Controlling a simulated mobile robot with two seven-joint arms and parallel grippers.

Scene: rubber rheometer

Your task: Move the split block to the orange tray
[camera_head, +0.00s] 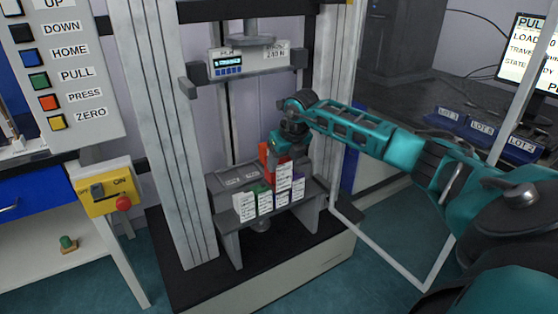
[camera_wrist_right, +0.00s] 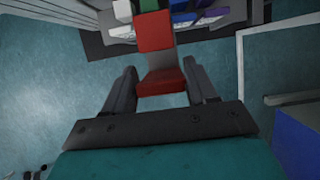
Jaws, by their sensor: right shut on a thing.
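My right gripper (camera_head: 284,148) is at the front of the test frame, just above a small bench of labelled blocks. In the right wrist view its two fingers (camera_wrist_right: 159,80) stand on either side of a red block (camera_wrist_right: 160,86) with a grey middle part, and are shut on it. The red block (camera_head: 266,160) also shows in the head view, partly hidden by the gripper and a white label. I cannot tell for certain that it is the split block. I cannot make out an orange tray in either view. My left gripper is not in view.
The bench holds a green block (camera_wrist_right: 148,5), a purple block and several white label cards (camera_head: 245,206). Upright columns (camera_head: 165,130) flank the space. A yellow switch box (camera_head: 108,190) stands at the left. Blue bins marked as lots (camera_head: 480,128) sit at the right.

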